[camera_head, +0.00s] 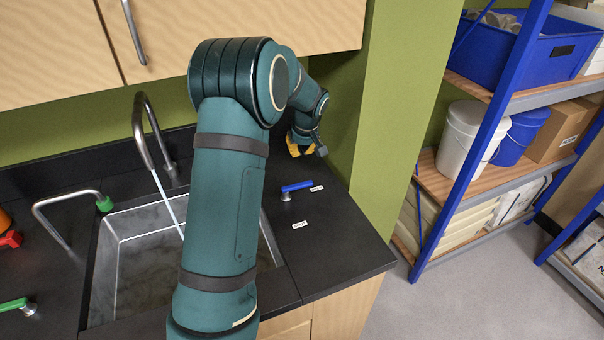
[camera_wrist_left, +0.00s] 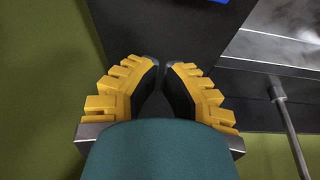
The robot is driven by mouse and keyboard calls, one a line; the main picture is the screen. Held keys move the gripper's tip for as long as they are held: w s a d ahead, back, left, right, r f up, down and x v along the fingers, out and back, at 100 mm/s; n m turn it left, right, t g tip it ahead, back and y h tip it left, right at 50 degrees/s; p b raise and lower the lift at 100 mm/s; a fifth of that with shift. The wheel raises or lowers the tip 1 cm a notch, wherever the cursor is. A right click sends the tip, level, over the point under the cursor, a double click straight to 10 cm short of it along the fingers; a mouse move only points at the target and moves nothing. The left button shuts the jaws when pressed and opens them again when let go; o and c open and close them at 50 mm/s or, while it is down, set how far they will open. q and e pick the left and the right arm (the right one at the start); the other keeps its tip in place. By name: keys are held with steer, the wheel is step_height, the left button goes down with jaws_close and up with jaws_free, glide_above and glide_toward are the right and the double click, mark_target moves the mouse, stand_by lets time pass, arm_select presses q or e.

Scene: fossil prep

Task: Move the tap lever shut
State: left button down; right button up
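A blue tap lever (camera_head: 297,186) sits on a round metal base on the black counter, right of the sink. It points right, toward a small white label (camera_head: 317,188); a second label (camera_head: 300,224) lies nearer the front. The label text is too small to read. A pale stream (camera_head: 168,205) runs from the tall metal tap (camera_head: 145,130) into the sink. My left gripper (camera_head: 304,150), with yellow fingers, is beyond the lever, apart from it. In the left wrist view its fingertips (camera_wrist_left: 161,64) are almost together with nothing between them; a blue bit of lever (camera_wrist_left: 217,1) shows at the top edge.
The sink (camera_head: 130,270) is partly hidden by my left arm. A green-tipped tap (camera_head: 70,205) and a green lever (camera_head: 15,304) stand at the left. A green wall (camera_head: 390,120) rises close behind the gripper. The counter's front right is clear.

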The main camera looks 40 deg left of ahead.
arm_select(q)
steer(key=shift+f, duration=0.1)
steer(key=x, duration=0.9)
steer(key=shift+w+a+f, duration=0.1)
steer(key=shift+a+f, duration=0.05)
steer(key=shift+f, duration=0.15)
steer(key=s+d, duration=0.1)
steer(key=d, duration=0.2)
steer(key=shift+s, duration=0.35)
steer(key=shift+s+d+f, duration=0.1)
steer(key=shift+d+f, duration=0.05)
